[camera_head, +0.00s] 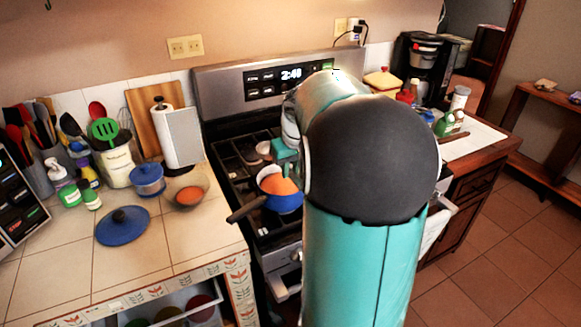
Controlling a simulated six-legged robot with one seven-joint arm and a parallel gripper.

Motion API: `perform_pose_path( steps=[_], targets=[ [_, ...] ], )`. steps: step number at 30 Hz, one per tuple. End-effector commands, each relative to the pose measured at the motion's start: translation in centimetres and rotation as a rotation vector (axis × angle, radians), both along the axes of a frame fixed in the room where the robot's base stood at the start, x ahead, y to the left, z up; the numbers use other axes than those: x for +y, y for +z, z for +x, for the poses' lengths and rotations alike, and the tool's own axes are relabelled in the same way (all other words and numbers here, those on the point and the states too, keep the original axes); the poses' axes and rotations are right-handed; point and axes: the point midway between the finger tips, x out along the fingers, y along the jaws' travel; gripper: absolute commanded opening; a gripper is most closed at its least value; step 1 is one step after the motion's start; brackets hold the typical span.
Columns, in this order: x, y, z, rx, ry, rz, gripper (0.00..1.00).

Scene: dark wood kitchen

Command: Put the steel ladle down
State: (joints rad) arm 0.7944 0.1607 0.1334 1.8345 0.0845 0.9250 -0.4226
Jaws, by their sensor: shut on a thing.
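My own teal arm with its dark round joint fills the middle of the view and covers much of the stove. A teal part of my gripper (284,153) shows just left of the arm, above the stove and behind the blue pot. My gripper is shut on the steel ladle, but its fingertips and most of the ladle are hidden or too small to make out. The blue pot (285,203) with orange contents sits on the front left of the stove (233,150), its dark handle pointing left toward the counter.
The left counter (165,230) has bare tile around a blue lid (123,225). A drawer (175,305) below is open. A coffee maker (425,60) stands right.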

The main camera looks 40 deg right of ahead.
Motion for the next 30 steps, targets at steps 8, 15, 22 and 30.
perform_pose_path(
  steps=[8,15,22,30],
  targets=[
    [0.0,-0.8,0.0,0.000,0.001,0.000,0.00],
    [0.0,-0.8,0.0,-0.001,0.001,-0.001,0.40],
    [0.0,-0.8,0.0,0.000,0.001,0.000,0.40],
    [0.0,1.2,-0.1,-0.003,0.000,-0.003,0.40]
  ],
)
